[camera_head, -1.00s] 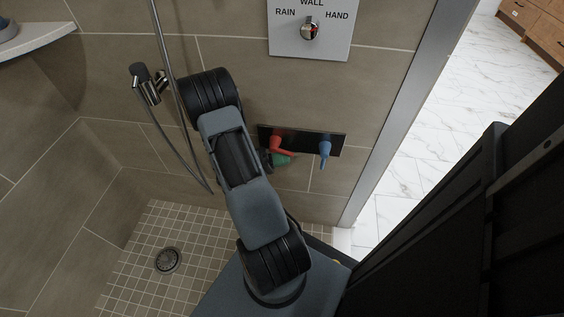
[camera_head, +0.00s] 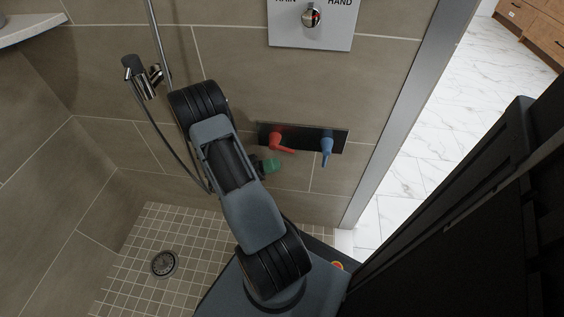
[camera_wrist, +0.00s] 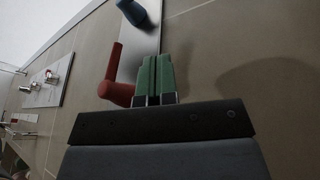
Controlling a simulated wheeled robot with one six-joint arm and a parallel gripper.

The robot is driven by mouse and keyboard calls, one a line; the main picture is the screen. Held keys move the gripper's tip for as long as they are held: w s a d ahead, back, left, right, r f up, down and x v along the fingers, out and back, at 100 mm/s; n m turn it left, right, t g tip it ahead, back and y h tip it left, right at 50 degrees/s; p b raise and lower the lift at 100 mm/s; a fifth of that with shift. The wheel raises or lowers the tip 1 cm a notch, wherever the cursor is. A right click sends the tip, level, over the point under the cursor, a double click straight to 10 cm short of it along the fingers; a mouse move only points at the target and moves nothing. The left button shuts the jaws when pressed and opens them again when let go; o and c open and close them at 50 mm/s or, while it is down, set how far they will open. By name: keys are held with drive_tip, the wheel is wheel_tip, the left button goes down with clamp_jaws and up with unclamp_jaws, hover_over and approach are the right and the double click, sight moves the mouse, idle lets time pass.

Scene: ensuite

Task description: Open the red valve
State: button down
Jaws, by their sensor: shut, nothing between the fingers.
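The red valve (camera_head: 281,143) is a lever handle on a dark wall plate (camera_head: 303,138). Its lever slants down to the right in the head view. In the wrist view the red valve (camera_wrist: 116,80) lies just left of my fingers, its lever pointing up the picture. My gripper (camera_head: 271,165) has green fingertips and sits just below the red valve in the head view, partly hidden by my arm. In the wrist view my gripper (camera_wrist: 154,78) has its fingers together and empty, with a narrow gap to the lever; I cannot tell whether they touch elsewhere.
A blue valve (camera_head: 327,150) sits right of the red one on the same plate. A control panel (camera_head: 311,30) is above. A hand shower (camera_head: 142,78) with its hose is at the left. A metal edge strip (camera_head: 400,115) borders the wall at the right.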

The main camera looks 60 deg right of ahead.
drive_tip(key=f+p+v, duration=0.1)
drive_tip(key=v, duration=0.6)
drive_tip(key=shift+s+r, duration=0.1)
drive_tip(key=shift+r, duration=0.1)
idle(0.4)
